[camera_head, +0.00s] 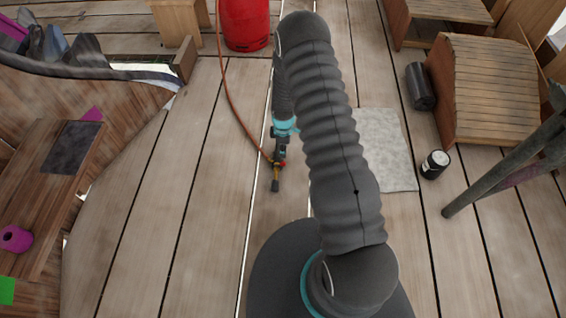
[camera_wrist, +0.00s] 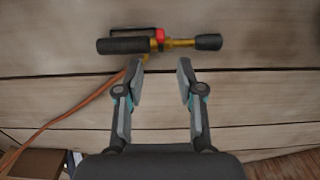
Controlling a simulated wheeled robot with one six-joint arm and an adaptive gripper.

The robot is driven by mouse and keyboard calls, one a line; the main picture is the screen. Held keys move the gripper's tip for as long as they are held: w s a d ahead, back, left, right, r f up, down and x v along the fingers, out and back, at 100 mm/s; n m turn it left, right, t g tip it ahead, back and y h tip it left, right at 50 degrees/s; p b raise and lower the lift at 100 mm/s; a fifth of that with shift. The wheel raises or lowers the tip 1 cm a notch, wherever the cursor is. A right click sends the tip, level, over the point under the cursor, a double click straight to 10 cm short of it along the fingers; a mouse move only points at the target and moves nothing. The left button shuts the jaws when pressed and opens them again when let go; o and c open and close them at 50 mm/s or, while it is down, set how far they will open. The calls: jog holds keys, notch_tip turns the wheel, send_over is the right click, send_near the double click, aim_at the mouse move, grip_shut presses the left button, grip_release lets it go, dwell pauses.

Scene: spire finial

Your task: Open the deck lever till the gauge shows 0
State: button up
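No deck lever and no gauge can be made out in either view. My gripper (camera_wrist: 161,68) is open and empty in the wrist view, its two fingers apart. Just beyond the fingertips a torch-like tool (camera_wrist: 170,43) lies on the planks, with a black grip, brass body, red part and black end. The fingers do not appear to close on it. In the head view my gripper (camera_head: 280,150) points down over the deck, and the tool (camera_head: 275,183) shows partly below it. My arm hides part of the deck.
An orange hose (camera_head: 234,105) runs from the tool to a red gas bottle (camera_head: 246,22) at the back. A grey mat (camera_head: 385,140), a small dark can (camera_head: 435,164) and a wooden slatted box (camera_head: 490,90) stand right. A wooden bench (camera_head: 60,190) is left. Planks between are clear.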

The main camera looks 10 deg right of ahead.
aim_at(283, 163)
notch_tip(283, 163, down, 10)
jog(key=shift+f, duration=0.25)
dwell(0.3)
grip_shut()
